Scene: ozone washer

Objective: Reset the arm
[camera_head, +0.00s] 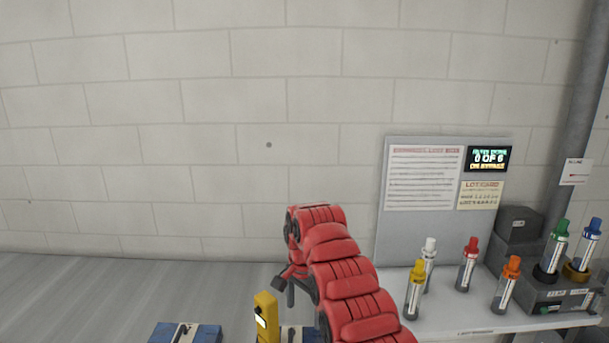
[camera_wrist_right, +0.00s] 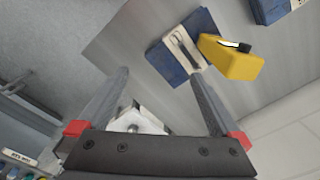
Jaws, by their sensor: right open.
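My right arm, red and segmented, rises from the bottom middle of the head view, and its dark right gripper (camera_head: 287,285) hangs over the grey bench (camera_head: 90,285). In the right wrist view the right gripper (camera_wrist_right: 158,80) has its two fingers spread wide, with nothing clasped between the tips. A white piece (camera_wrist_right: 138,121) shows between the fingers near the palm; I cannot tell what it is. My left gripper is not in view.
A yellow device (camera_head: 266,318) stands near two blue blocks, one at left (camera_head: 205,335). Several capped vials, including a red-capped one (camera_head: 467,265), stand on a white shelf (camera_head: 450,318) at right. A notice board (camera_head: 400,235) reads "0 OF 6". The bench's left is clear.

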